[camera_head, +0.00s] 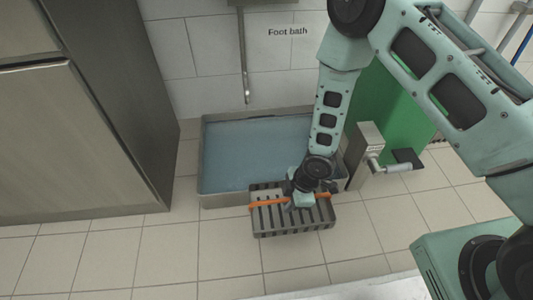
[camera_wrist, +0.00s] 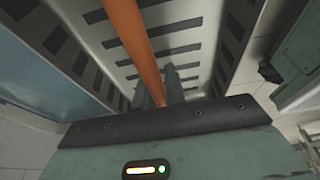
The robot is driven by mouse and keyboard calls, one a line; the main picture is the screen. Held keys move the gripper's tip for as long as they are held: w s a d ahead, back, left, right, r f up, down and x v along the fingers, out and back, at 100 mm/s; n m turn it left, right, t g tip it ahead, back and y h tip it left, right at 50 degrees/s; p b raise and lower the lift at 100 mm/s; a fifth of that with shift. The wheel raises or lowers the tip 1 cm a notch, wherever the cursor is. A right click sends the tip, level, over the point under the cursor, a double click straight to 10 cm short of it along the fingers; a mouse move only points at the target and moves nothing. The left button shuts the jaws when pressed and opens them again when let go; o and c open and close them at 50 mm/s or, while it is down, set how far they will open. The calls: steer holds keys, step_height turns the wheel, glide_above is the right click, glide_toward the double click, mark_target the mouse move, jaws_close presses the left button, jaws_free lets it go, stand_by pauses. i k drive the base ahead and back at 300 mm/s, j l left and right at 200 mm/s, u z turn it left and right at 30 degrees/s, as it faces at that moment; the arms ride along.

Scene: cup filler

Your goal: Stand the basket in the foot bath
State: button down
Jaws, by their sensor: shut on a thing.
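The basket (camera_head: 285,220) is grey and slotted, with an orange handle (camera_head: 262,202) across its top. It is at the front right edge of the foot bath, overlapping the bath's front rim in the head view; I cannot tell whether it touches the floor. My gripper (camera_head: 303,203) is at the handle from above and shut on it. In the wrist view, the orange handle (camera_wrist: 133,35) runs down between my fingers (camera_wrist: 160,92), with the slotted basket walls (camera_wrist: 195,50) below. The foot bath (camera_head: 227,201) is a low steel tray holding bluish water.
A steel cabinet (camera_head: 80,140) stands to the left. A grey post with a lever (camera_head: 369,150) and a green panel (camera_head: 400,110) stand right of the bath. A tiled wall with a "Foot bath" sign (camera_head: 288,31) is behind. Tiled floor (camera_head: 110,260) in front is clear.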

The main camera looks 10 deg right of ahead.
mark_target(275, 162)
steer(key=i, duration=0.9)
